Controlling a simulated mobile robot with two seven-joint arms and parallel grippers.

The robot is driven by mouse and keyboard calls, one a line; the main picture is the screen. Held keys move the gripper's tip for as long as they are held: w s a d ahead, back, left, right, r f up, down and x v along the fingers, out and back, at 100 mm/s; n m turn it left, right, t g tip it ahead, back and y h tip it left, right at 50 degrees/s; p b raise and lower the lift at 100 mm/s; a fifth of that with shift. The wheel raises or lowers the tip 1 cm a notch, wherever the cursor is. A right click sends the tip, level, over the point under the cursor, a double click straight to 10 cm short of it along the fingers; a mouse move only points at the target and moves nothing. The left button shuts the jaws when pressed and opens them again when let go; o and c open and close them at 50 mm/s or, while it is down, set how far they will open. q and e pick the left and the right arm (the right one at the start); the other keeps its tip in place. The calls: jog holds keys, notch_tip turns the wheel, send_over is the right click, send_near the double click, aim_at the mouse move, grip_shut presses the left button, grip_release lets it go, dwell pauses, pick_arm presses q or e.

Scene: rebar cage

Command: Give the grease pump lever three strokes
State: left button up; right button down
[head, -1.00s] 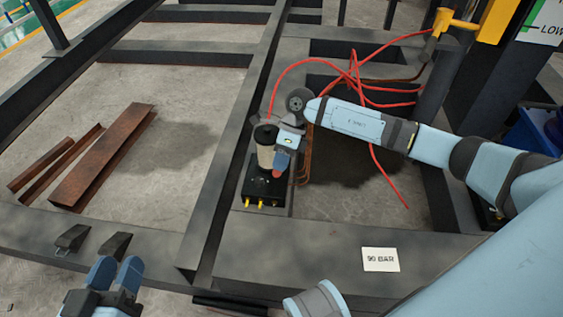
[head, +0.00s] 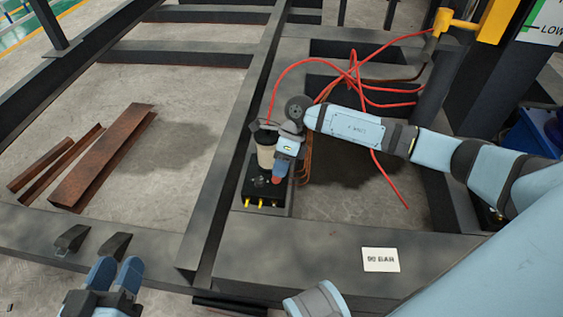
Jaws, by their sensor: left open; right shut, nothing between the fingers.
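The grease pump has a black base block (head: 266,192) with yellow fittings on its front and a pale cylindrical reservoir (head: 264,157) with a dark cap. It stands on the dark steel frame near the middle of the head view. My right gripper (head: 280,171) reaches in from the right and points down, shut, at the right side of the pump. A small red-orange tip (head: 276,180) shows right at its fingertips; it looks like the lever's end. The rest of the lever is hidden, and contact is unclear. My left gripper (head: 117,272) is open and empty at the bottom left.
Red hoses (head: 357,75) loop behind the pump, and copper lines run beside it. Two dark wedges (head: 72,239) sit on the beam at left. Rusty channels (head: 104,160) lie on the floor.

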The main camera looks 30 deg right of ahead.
jog(key=shift+s+a+f, duration=0.2)
jog(key=shift+s+f, duration=0.05)
jog(key=shift+f, duration=0.15)
jog(key=shift+s+a+f, duration=0.25)
jog(key=shift+s+f, duration=0.1)
jog(key=shift+f, duration=0.25)
jog(key=shift+s+a+f+b, duration=0.25)
jog(key=shift+f+b, duration=0.05)
jog(key=shift+f, duration=0.25)
jog(key=shift+s+a+f, duration=0.2)
jog(key=shift+s+f, duration=0.1)
jog(key=shift+f, duration=0.45)
